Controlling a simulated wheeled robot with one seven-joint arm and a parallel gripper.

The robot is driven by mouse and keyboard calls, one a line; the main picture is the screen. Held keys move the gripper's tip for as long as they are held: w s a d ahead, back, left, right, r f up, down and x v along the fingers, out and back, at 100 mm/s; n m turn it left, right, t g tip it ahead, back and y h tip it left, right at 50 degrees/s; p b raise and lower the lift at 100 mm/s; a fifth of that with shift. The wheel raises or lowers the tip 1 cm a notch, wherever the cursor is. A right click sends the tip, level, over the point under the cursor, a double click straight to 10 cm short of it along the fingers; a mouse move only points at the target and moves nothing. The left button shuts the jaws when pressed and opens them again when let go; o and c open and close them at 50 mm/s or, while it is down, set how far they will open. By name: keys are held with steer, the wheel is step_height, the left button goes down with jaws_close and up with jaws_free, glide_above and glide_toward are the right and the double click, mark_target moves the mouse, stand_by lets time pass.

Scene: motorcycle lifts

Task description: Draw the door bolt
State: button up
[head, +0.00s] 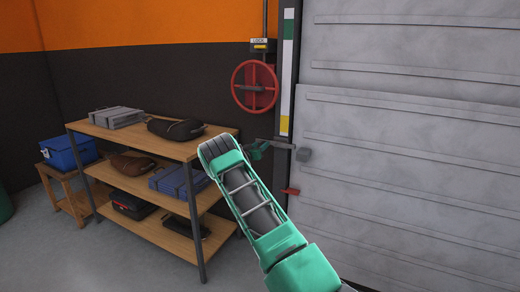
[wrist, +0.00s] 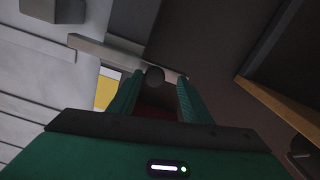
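The door bolt is a grey bar (head: 283,145) at the left edge of the grey door (head: 400,140), with a grey block (head: 303,154) on the door beside it. In the wrist view the bolt bar (wrist: 105,50) runs slantwise across the top, with a dark round knob (wrist: 155,77) near its right end. My gripper (head: 260,150) is at the bolt's left end in the head view, partly hidden by my arm. In the wrist view my gripper (wrist: 158,90) is open, its green fingers on either side of the knob with gaps visible. Contact cannot be told.
A red handwheel (head: 255,86) is on the wall above the bolt, with a yellow LOCK label (head: 260,45) over it. A small red part (head: 291,191) sits lower on the door's edge. A wooden shelf (head: 150,148) with bags and cases stands close on the left.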

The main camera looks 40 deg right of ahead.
steer(key=v, duration=1)
steer(key=shift+a, duration=0.35)
steer(key=shift+s, duration=0.1)
steer(key=s+a+r+m+g+y, duration=0.1)
steer(key=s+r+g+y, duration=0.2)
steer(key=s, duration=0.8)
steer(key=s+r+m+g+y, duration=0.1)
steer(key=s+r+g+y, duration=0.2)
steer(key=s, duration=0.8)
steer(key=s+a+n+y, duration=0.3)
steer(key=s+a+y, duration=0.2)
steer(key=s+a, duration=0.9)
steer(key=s+a+n+g+y, duration=0.1)
steer(key=s+a+n+y, duration=0.2)
steer(key=s+a, duration=1.2)
steer(key=s+y, duration=0.2)
steer(key=s, duration=0.4)
steer(key=shift+s+y, duration=0.3)
steer(key=shift+y, duration=0.1)
steer(key=shift+w+f, duration=0.1)
